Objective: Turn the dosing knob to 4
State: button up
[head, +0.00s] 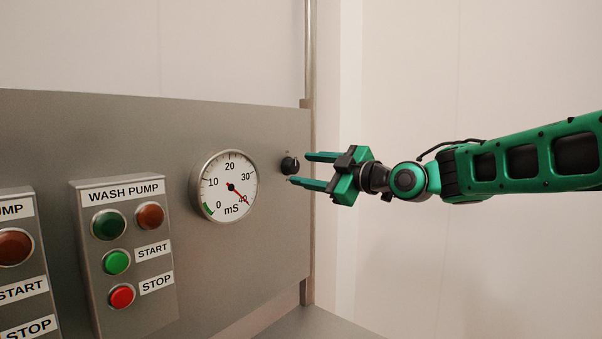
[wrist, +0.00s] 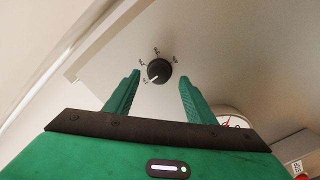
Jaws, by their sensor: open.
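The dosing knob (head: 289,164) is a small black knob on the grey panel, right of the round gauge. In the wrist view the knob (wrist: 159,71) shows a white pointer line aimed to the lower left, at the first of several small marks around it. The marks are too small to read. My gripper (head: 298,168) is open, with its green fingers pointing at the panel. In the wrist view the fingertips (wrist: 160,75) stand on either side of the knob with gaps, and I see no contact.
The mS gauge (head: 224,186) has its red needle near 40. A wash pump box (head: 126,258) with lamps and start and stop buttons is left of it, and another pump box (head: 22,265) stands at the left edge. A vertical metal post (head: 309,60) runs behind the panel's right edge.

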aim_at(295, 168)
jog(key=shift+x, duration=1.75)
jog(key=c, duration=1)
jog(key=shift+d+f, duration=0.1)
jog(key=shift+d, duration=0.1)
jog(key=shift+c, duration=0.2)
jog(key=shift+a, duration=0.1)
